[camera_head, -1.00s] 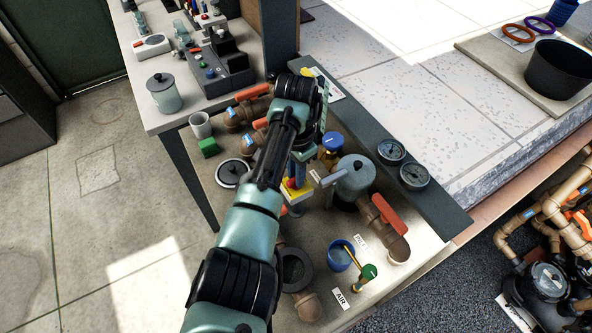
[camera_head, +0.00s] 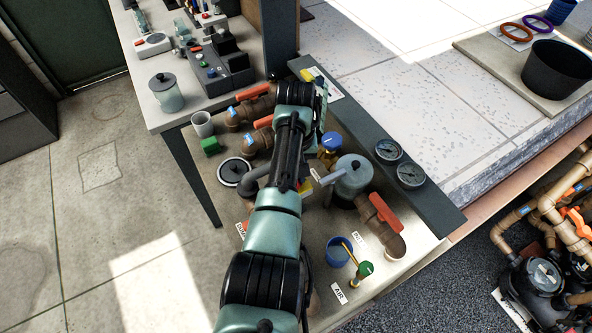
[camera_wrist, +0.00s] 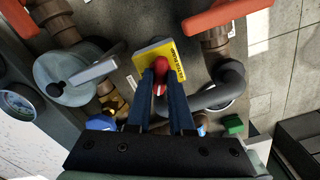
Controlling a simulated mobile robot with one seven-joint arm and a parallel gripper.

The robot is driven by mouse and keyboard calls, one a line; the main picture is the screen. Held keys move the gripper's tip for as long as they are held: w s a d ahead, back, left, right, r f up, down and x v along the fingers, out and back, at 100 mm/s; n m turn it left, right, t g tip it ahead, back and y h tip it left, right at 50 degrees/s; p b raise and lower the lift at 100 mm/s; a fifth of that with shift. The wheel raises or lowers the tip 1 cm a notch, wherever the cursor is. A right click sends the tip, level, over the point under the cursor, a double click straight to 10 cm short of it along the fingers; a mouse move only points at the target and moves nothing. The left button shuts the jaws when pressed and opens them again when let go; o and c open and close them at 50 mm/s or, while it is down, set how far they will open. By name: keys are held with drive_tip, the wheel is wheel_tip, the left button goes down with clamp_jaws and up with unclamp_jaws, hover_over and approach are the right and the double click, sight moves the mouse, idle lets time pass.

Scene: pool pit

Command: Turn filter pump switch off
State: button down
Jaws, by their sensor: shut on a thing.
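The yellow plate (camera_wrist: 152,54), with partly readable print ending in "PUMP", carries a red switch knob (camera_wrist: 160,66) in the wrist view. My gripper (camera_wrist: 162,77) has its two dark blue fingers on either side of this red knob and is shut on it. A little red and white shows lower between the fingers. In the head view my arm hides the knob and most of the plate; only a sliver of yellow plate (camera_head: 306,187) shows at the arm's right edge. Which way the switch is set cannot be told.
Close around stand a grey lidded pot (camera_head: 353,178), a red-handled valve (camera_head: 385,212), a blue cup (camera_head: 339,250) and a green-knobbed valve (camera_head: 364,269). Two gauges (camera_head: 388,150) sit on the dark rail. A green block (camera_head: 210,145) lies to the left.

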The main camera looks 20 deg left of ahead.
drive_tip(key=n, duration=0.5)
drive_tip(key=shift+w, duration=0.1)
drive_tip(key=shift+a+r+n, duration=0.1)
drive_tip(key=shift+n, duration=0.2)
idle(0.4)
drive_tip(key=c, duration=0.8)
unclamp_jaws()
wheel_tip(320, 180, up, 13)
